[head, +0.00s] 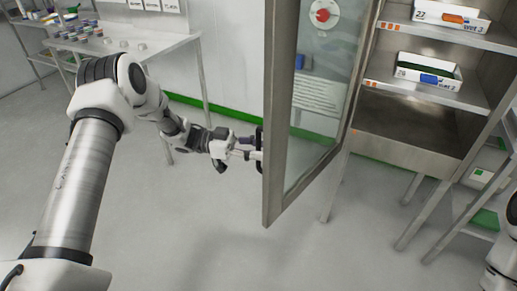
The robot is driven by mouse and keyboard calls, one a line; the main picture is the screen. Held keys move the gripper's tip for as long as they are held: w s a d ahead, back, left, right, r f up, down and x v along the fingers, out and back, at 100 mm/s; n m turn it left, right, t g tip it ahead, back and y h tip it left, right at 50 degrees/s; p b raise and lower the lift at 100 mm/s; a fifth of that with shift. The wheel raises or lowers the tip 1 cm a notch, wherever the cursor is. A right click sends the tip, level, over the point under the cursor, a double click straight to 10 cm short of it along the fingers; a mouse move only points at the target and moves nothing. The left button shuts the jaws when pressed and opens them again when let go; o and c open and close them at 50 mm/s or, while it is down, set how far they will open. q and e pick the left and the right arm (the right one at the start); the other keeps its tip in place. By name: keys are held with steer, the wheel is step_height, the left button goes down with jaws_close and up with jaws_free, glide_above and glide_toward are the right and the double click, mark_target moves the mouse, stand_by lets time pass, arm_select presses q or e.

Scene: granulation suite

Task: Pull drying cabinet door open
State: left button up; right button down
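The drying cabinet door (277,128) is a grey-framed glass door in the middle of the head view. It stands swung out from the cabinet (405,122), whose inside shows on the right. A dark handle (259,137) is on the door's outer face, partly hidden. My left gripper (250,151) reaches in from the left, with its fingertips right at the handle. The fingertips are small and partly covered, so I cannot tell whether they are closed on it. My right gripper is not in view.
A metal table (150,45) with small jars stands at the back left. A low stand (482,195) is at the right. Floor below the door is clear.

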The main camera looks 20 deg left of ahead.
arm_select(q)
steer(key=v, duration=1.2)
